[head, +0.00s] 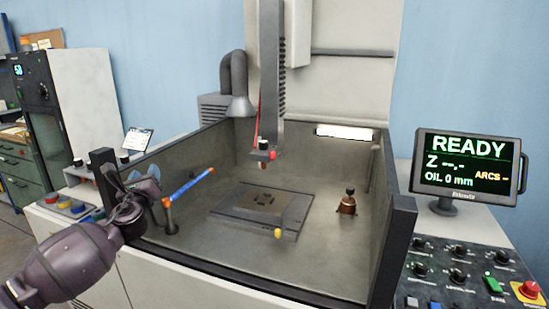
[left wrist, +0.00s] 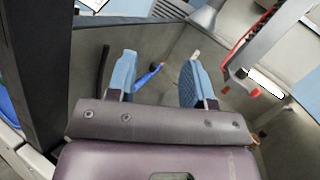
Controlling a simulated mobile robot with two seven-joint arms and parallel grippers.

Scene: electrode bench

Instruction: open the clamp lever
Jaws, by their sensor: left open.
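A small lever with a yellow ball knob (head: 278,233) stands at the front edge of the dark plate (head: 240,212) on the tank floor. A red knob (head: 273,154) is on the head at the bottom of the vertical column; the red knob also shows in the left wrist view (left wrist: 254,94). I cannot tell for sure which one is the clamp lever. My left gripper (head: 144,176) is at the tank's left wall, apart from both knobs. In the left wrist view its blue fingers (left wrist: 158,78) are spread and hold nothing. My right gripper is not in view.
A blue hose (head: 190,185) with orange ends stands inside the tank, close to my left gripper; it shows beyond the fingers. A brown fixture (head: 347,203) stands at right on the tank floor. The tank's front wall (head: 240,279) and dark corner posts are obstacles. A monitor (head: 465,168) reads READY.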

